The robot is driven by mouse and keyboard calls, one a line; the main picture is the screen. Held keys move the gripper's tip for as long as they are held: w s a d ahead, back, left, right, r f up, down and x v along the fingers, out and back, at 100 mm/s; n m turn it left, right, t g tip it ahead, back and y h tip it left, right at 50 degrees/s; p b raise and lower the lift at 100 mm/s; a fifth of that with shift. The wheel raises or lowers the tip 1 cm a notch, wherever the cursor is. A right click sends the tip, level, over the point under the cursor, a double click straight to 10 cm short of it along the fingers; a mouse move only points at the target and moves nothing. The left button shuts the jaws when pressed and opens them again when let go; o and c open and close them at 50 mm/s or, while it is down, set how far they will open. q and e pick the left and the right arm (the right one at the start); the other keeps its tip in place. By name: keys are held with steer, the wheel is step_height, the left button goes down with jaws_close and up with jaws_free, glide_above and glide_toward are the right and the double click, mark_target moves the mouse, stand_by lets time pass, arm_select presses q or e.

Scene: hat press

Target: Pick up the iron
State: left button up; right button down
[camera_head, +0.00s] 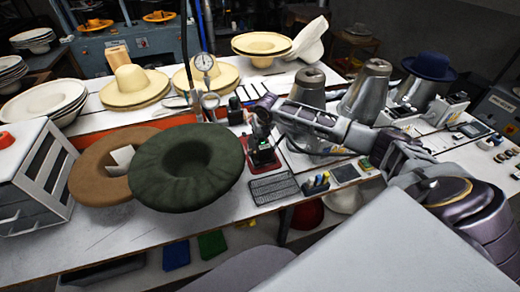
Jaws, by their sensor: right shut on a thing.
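The iron (263,157), dark with red parts and a small green light, stands on the white work table just right of the green hat. My right arm reaches in from the right, and my right gripper (262,112) is at the top of the iron, shut on it. The fingers are small and dark here, so the exact grip on the handle is hard to make out. The iron looks to be at table level; whether its base touches the table is unclear. My left gripper is out of view.
A green hat (187,166) and a brown hat (100,178) lie left of the iron. A black wire rack (273,188) lies just in front of it. Metal hat forms (366,92) stand behind my right arm. A dial gauge (204,62) rises behind the green hat.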

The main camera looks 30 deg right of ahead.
steer(key=shift+w+r, duration=0.2)
steer(key=shift+r, duration=0.15)
steer(key=shift+d+r, duration=0.15)
steer(key=shift+r, duration=0.55)
step_height(320, 180, up, 8)
steer(key=shift+r+b, duration=0.2)
steer(key=shift+b, duration=0.15)
stand_by(0.4)
step_height(320, 180, up, 6)
steer(key=p, duration=0.7)
steer(key=shift+p, duration=0.35)
stand_by(0.4)
stand_by(0.5)
